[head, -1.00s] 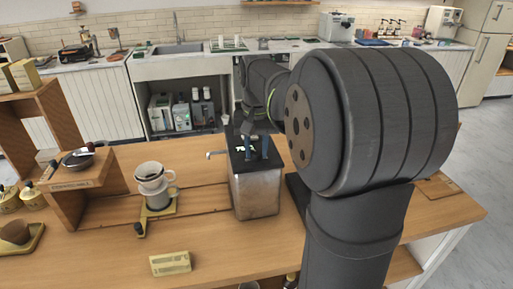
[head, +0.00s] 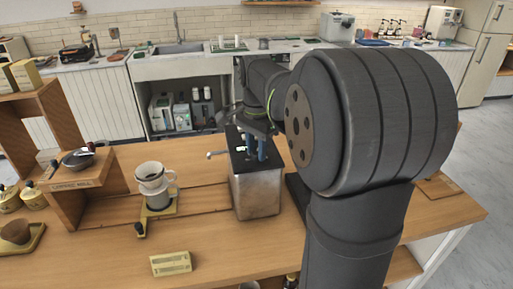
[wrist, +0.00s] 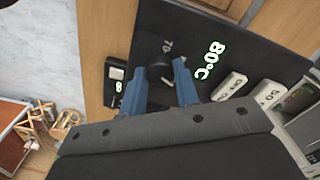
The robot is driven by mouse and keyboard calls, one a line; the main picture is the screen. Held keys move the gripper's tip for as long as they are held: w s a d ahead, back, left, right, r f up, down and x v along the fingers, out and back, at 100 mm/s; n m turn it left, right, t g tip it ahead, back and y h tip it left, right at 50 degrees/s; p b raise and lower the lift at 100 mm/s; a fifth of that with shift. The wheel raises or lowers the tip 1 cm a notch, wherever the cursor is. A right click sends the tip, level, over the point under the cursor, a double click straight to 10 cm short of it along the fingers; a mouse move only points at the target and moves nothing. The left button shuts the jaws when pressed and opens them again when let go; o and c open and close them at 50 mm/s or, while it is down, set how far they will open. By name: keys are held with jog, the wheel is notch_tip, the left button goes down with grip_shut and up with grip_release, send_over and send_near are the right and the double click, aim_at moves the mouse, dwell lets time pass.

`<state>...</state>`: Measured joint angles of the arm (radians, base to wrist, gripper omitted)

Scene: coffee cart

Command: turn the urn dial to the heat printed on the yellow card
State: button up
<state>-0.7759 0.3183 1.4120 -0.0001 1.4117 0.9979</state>
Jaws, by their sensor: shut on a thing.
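The urn (head: 256,195) is a metal box with a black top on the wooden counter, with a tap on its left side. In the wrist view its black top (wrist: 245,55) has a lit green readout, "80°C". The dark dial (wrist: 161,66) is between the two blue fingers of my gripper (wrist: 160,82), which is shut on it; the fingers partly hide it. My gripper also shows above the urn in the head view (head: 258,148). A pale yellow card-like piece (head: 171,263) lies on the counter at front; its print is too small to read.
A cup and dripper (head: 154,185) stand on a yellow stand left of the urn. A wooden shelf (head: 70,190) with a dark pan is farther left. Light keys (wrist: 229,87) sit beside the readout in the wrist view. The counter between the urn and the yellow piece is clear.

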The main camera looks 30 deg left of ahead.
aim_at(256, 151)
jog(key=shift+m, duration=0.6)
jog(key=o, duration=1)
jog(key=shift+c, duration=0.2)
notch_tip(256, 151, up, 18)
jog(key=shift+f, duration=0.25)
notch_tip(256, 151, down, 18)
jog(key=shift+r, duration=0.25)
dwell(0.3)
jog(key=shift+r, duration=0.1)
